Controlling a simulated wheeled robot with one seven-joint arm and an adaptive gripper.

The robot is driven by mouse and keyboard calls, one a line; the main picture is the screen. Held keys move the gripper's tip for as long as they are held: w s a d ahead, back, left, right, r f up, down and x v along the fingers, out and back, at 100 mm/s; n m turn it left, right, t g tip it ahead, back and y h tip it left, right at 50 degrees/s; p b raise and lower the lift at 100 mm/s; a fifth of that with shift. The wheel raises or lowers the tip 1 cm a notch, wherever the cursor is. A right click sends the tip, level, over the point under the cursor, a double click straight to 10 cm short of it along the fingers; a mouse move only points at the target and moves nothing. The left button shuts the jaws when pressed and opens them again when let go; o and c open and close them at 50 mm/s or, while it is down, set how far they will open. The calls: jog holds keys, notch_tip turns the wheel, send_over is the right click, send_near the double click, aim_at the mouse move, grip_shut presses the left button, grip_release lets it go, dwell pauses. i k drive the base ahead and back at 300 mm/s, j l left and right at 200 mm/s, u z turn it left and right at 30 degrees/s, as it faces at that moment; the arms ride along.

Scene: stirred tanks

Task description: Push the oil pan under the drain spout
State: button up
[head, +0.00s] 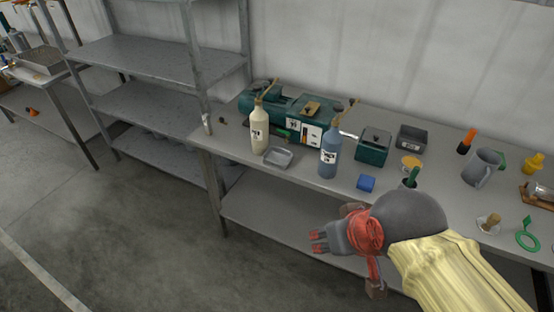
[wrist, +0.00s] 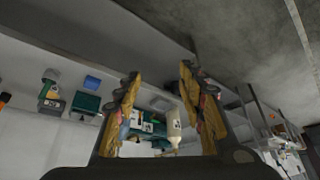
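A small shallow grey metal pan (head: 278,157), which I take as the oil pan, lies on the bench near its front edge, between a cream bottle (head: 259,127) and a blue bottle (head: 329,151).
A blue block (head: 366,183), a dark green box (head: 373,148) and a grey mug (head: 482,168) stand farther right on the bench. A silver object (head: 207,123) stands at the bench's left corner. Metal shelves (head: 135,52) are on the left. The floor in front is clear.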

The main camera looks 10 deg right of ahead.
aim_at(275, 157)
jog(key=i+j, duration=0.2)
jog(key=i, duration=0.2)
jog(key=i+j+z, duration=0.1)
jog(key=i, duration=0.3)
jog(key=j, duration=0.1)
